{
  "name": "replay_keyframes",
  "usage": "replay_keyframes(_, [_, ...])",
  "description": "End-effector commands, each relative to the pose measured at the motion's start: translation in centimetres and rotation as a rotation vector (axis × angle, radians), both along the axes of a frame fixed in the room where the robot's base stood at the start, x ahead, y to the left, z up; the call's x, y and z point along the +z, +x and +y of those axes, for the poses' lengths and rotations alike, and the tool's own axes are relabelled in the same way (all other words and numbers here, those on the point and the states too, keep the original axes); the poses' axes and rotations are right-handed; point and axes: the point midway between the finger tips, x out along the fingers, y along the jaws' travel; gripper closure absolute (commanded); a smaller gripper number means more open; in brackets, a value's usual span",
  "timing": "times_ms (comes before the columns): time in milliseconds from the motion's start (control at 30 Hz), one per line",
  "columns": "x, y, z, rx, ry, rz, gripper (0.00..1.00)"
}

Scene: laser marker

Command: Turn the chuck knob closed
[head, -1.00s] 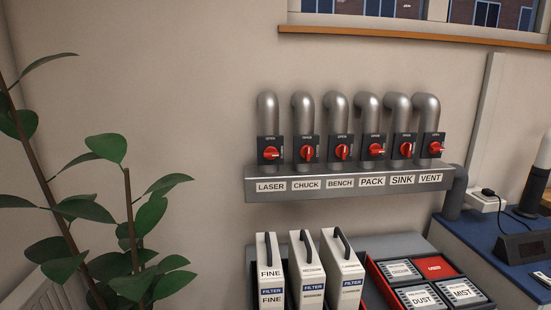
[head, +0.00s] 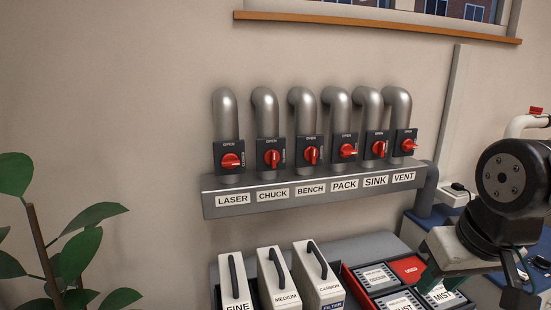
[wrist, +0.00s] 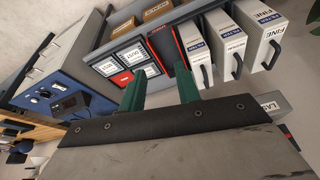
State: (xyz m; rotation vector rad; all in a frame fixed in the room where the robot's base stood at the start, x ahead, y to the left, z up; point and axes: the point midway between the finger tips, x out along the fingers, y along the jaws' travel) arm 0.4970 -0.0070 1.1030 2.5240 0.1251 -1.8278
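The chuck knob (head: 271,159) is red, on a dark plate below the second pipe from the left, above the CHUCK label (head: 272,193). Its grip stands upright, in line with the OPEN mark. My gripper (wrist: 160,88) shows two green fingers set apart with nothing between them in the wrist view. In the head view my arm and gripper are at the right, lower than the knob and well apart from it. The chuck knob does not show in the wrist view.
Similar red knobs sit close on both sides: laser (head: 231,161) at left and bench (head: 311,155) at right. Below the labelled rail (head: 240,209) stand filter boxes (head: 273,280) and a red tray with labelled cartridges. A plant (head: 84,260) is at lower left.

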Motion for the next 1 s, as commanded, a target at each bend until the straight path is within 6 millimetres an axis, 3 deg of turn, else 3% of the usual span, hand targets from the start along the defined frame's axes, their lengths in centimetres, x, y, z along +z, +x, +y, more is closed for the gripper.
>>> replay_keyframes(33, [0.0, 3.0, 1.4, 0.034, 0.016, -0.067, 0.67])
replay_keyframes(200, [1.1, 13.8, 7.5, 0.126, 0.085, -0.383, 0.67])
replay_keyframes(400, [2.7, 23.5, 15.2, 0.174, 0.154, -0.759, 0.67])
replay_keyframes(500, [3.4, 26.5, 18.5, 0.178, 0.177, -0.924, 0.67])
replay_keyframes(633, [4.0, 28.7, 21.6, 0.172, 0.193, -1.093, 0.67])
replay_keyframes(800, [4.5, 29.7, 23.3, 0.16, 0.198, -1.213, 0.67])
replay_keyframes(1000, [4.6, 31.4, 24.0, 0.155, 0.198, -1.24, 0.67])
